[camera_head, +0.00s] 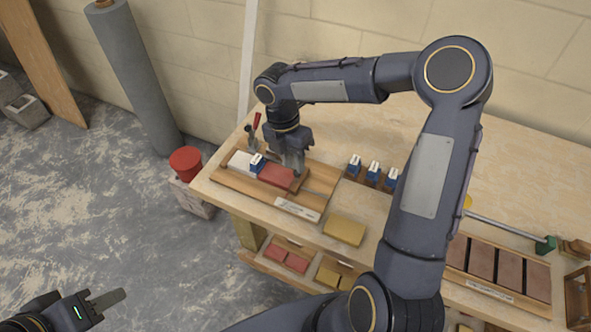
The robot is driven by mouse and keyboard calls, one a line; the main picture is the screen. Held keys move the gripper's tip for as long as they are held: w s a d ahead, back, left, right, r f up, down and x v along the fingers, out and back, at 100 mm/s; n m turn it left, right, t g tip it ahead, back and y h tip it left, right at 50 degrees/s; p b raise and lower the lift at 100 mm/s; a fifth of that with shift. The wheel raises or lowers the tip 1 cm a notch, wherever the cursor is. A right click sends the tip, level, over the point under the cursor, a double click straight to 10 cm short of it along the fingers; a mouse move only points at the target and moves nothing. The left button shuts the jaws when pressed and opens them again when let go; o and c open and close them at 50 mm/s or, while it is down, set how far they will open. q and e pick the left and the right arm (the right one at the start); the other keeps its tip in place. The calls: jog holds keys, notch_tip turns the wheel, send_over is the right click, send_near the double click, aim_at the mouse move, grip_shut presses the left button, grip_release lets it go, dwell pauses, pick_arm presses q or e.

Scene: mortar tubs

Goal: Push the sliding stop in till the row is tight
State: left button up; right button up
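A wooden jig board (318,180) lies on the bench, with a row in it. The row has a white block (238,159), a small blue-and-white piece (257,161) and a red block (276,175). A brown wooden piece (299,183), which looks like the sliding stop, stands at the red block's right end. My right gripper (293,168) points down over that end, beside or touching the stop; its fingers overlap, so whether they are open is unclear. My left gripper (108,299) is away at the lower left, over the floor, seen side-on.
A red-handled clamp (256,123) stands at the jig's back left. Several blue-and-white pieces (373,171) stand right of the jig. A yellow block (344,229) lies in front. My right arm hides part of the bench.

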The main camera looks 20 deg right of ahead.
jog(key=r, duration=0.3)
jog(key=shift+w+a+r, duration=0.15)
jog(key=shift+w+r, duration=0.05)
jog(key=shift+w, duration=0.05)
jog(key=s+r+m+t+y, duration=0.2)
jog(key=s+r+m+t, duration=0.1)
jog(key=s+m, duration=0.8)
jog(key=s+r+m+t+y, duration=0.2)
jog(key=s+m+t, duration=0.2)
jog(key=s+m, duration=0.6)
jog(key=m, duration=0.4)
jog(key=shift+s+r+m+t+y, duration=0.3)
jog(key=shift+s+r+y, duration=0.1)
dwell(0.4)
